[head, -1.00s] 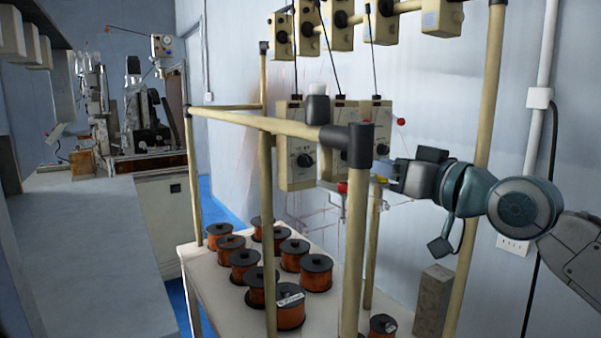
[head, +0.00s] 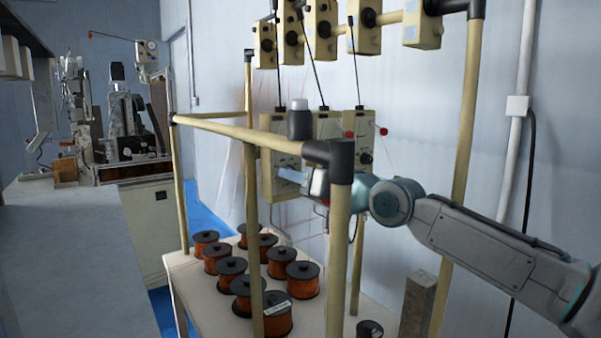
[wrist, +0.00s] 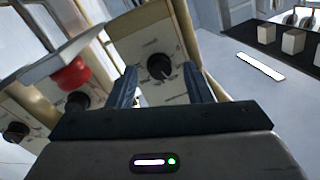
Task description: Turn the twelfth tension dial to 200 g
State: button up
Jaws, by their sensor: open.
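My gripper (wrist: 160,82) is open. In the wrist view, a black tension dial (wrist: 159,66) on a cream box (wrist: 135,48) lies between its two dark fingers, and no contact shows. The dial's scale is too small to read. Two more boxes to the left carry black dials, one nearer (wrist: 77,100) and one farther (wrist: 15,132). In the head view my gripper (head: 284,174) is in front of the leftmost hanging cream box (head: 279,150) and hides its dial. I cannot tell from the markings which dial is the twelfth.
A cream tube frame (head: 250,133) with black corner joints stands close around my arm. Several copper wire spools (head: 277,314) stand on the white table below. A red ball (head: 384,132) sticks out by the right box. Small cream boxes (head: 322,22) hang above.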

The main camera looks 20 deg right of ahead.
jog(key=shift+w, duration=0.25)
jog(key=c, duration=1)
jog(key=shift+a, duration=0.1)
jog(key=shift+n+b, duration=0.3)
jog(key=shift+b, duration=0.05)
jog(key=shift+r+n+g+h+b, duration=0.1)
jog(key=shift+n+g+h+b, duration=0.15)
jog(key=shift+n+b, duration=1.05)
jog(key=shift+n+g+h+b, duration=0.25)
jog(key=shift+n+b, duration=0.25)
jog(key=shift+n, duration=1.5)
